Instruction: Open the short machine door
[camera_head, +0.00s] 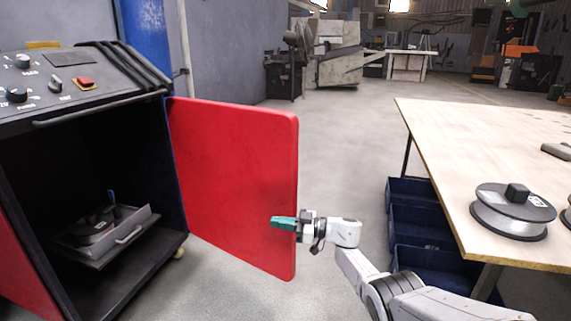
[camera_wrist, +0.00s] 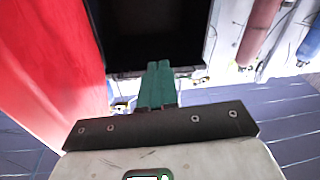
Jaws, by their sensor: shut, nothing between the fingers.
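The machine's red door (camera_head: 235,180) stands swung wide open to the right of the dark cabinet (camera_head: 25,160). In the wrist view the red door (camera_wrist: 55,50) fills the upper left. My gripper (camera_head: 275,222) has teal fingers, shut and empty, in front of the door's face near its free edge. I cannot tell whether they touch it. In the wrist view the shut fingers (camera_wrist: 158,70) point up toward a dark rectangular shape. Inside the cabinet a metal drawer (camera_head: 115,235) with a handle holds a dark object.
A control panel (camera_head: 60,75) with knobs and a red button tops the cabinet. A wooden table (camera_head: 440,150) with spools (camera_head: 512,212) stands at the right, blue bins (camera_head: 415,220) under it. Open floor (camera_head: 340,125) lies behind the door.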

